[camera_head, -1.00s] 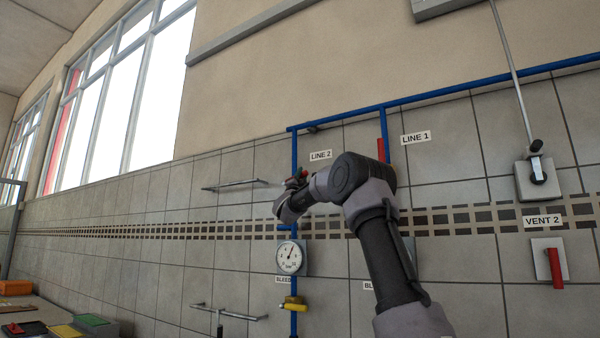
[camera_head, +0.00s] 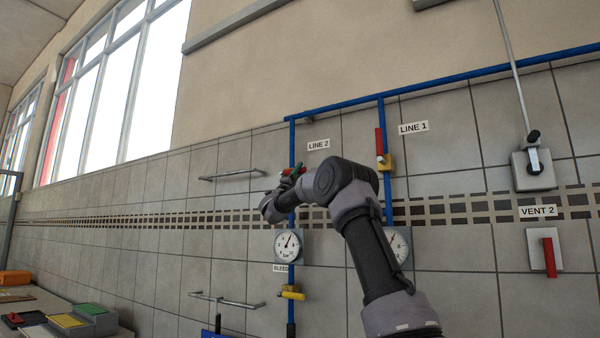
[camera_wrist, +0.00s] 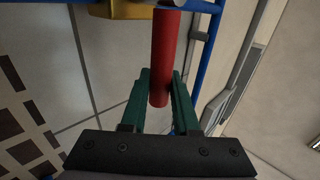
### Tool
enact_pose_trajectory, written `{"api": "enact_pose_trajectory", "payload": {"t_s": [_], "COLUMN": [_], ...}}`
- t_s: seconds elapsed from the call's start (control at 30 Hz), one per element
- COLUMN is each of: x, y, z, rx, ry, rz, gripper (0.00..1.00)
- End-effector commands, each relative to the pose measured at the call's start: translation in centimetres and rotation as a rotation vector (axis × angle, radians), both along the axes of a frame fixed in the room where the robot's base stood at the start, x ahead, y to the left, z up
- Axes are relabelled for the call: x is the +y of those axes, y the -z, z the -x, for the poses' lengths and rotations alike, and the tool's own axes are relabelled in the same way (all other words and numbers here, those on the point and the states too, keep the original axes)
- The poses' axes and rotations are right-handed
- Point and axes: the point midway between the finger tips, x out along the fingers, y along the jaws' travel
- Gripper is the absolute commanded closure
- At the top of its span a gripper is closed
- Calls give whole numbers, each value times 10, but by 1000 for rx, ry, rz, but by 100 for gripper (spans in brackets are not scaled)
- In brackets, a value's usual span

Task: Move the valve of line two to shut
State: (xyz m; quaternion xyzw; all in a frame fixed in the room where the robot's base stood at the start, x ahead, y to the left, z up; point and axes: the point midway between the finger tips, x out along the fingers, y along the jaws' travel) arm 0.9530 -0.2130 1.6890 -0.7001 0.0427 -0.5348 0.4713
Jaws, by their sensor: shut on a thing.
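The line two valve has a red handle (camera_wrist: 160,60) on a brass body (camera_wrist: 125,8), seen at the top of the wrist view. My gripper's (camera_wrist: 161,82) green fingers are shut on the handle's free end, one on each side. In the wrist view the handle appears to lie across the blue pipe beside the brass body. In the head view my gripper (camera_head: 288,173) is at the line two pipe (camera_head: 292,140), below the LINE 2 label (camera_head: 318,145). My wrist hides much of this valve there, so its exact angle is hard to tell.
The line one valve (camera_head: 384,162), its red handle upright along its pipe, is close to the right. Wall rails (camera_head: 232,174) are to the left. The VENT 2 lever (camera_head: 549,257) is far right.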

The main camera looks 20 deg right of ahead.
Motion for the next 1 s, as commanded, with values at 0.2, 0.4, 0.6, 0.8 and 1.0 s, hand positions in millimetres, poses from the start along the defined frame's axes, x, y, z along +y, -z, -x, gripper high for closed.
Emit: {"api": "enact_pose_trajectory", "payload": {"t_s": [0.2,0.4,0.6,0.8,1.0], "x": [-1,0,5,26,47], "y": [2,1,7,33,60], "z": [-1,-1,2,18,34], "rx": [4,3,4,6,5], "ry": [-1,-1,-3,-3,-2], "rz": [-3,-1,-2,-1,-1], "gripper": [41,41,41,41,41]}}
